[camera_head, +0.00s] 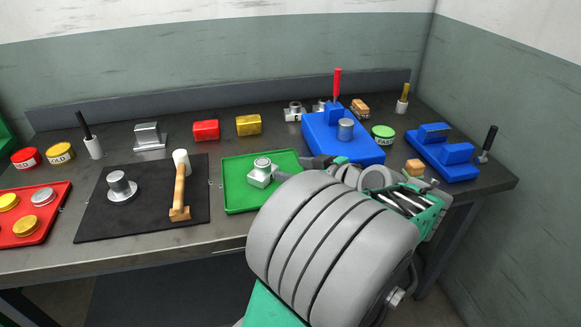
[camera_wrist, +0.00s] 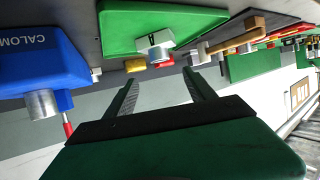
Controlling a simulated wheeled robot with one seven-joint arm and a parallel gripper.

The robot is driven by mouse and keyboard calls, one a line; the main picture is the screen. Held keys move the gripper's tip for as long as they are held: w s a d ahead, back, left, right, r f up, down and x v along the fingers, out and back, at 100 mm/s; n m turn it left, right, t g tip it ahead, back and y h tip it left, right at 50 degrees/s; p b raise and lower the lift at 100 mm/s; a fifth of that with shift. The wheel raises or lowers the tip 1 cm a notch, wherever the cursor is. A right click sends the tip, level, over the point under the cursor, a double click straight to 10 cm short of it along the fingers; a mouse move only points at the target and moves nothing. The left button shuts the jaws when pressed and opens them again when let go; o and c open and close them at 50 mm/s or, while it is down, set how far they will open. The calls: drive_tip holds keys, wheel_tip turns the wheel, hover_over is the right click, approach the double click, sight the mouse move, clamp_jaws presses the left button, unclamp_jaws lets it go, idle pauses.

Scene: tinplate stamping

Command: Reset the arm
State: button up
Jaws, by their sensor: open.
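My gripper (camera_wrist: 160,76) is open, with nothing between its two fingers in the wrist view. In the head view its fingertips (camera_head: 299,168) show at the right edge of the green tray (camera_head: 235,203), and my large grey arm links hide much around it. A metal die with a round top (camera_head: 262,172) stands in that tray. It also shows beyond the fingers in the wrist view (camera_wrist: 156,43), which looks upside down. The blue block (camera_head: 357,152), with a metal cylinder (camera_head: 345,129) on it, stands behind my gripper.
A black mat (camera_head: 96,222) holds a metal punch (camera_head: 121,186) and a mallet (camera_head: 180,192). A red tray (camera_head: 55,214) with discs lies at the far left. Red (camera_head: 206,131) and yellow (camera_head: 248,125) blocks stand behind. A second blue fixture (camera_head: 455,161) stands at right.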

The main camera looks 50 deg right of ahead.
drive_tip(key=w+a, duration=0.1)
drive_tip(key=a, duration=0.1)
drive_tip(key=w+a+g+y+p, duration=0.1)
drive_tip(key=w+a, duration=0.1)
drive_tip(key=w+a+f+g+p, duration=0.1)
drive_tip(key=w+a, duration=0.1)
drive_tip(key=shift+a+f+n+y, duration=0.1)
drive_tip(key=shift+a+n+y, duration=0.2)
drive_tip(key=shift+n+y, duration=0.1)
drive_tip(key=a+g, duration=0.1)
drive_tip(key=a, duration=0.2)
drive_tip(key=w+a+f+g+p, duration=0.1)
drive_tip(key=a, duration=0.2)
drive_tip(key=w+a+g+y+p, duration=0.1)
drive_tip(key=a, duration=0.2)
drive_tip(key=shift+w+a+f+n, duration=0.25)
drive_tip(key=shift+a+f+n, duration=0.05)
drive_tip(key=s+a+r+g+p, duration=0.1)
drive_tip(key=s+a+g+p, duration=0.1)
drive_tip(key=a, duration=0.5)
drive_tip(key=s+a+g+h+p, duration=0.1)
drive_tip(key=s+a+g+p, duration=0.1)
drive_tip(key=s+a, duration=0.3)
drive_tip(key=a+g, duration=0.1)
drive_tip(key=a, duration=0.2)
drive_tip(key=shift+r+h+p, duration=0.3)
drive_tip(key=shift+r, duration=0.1)
drive_tip(key=shift+a, duration=0.1)
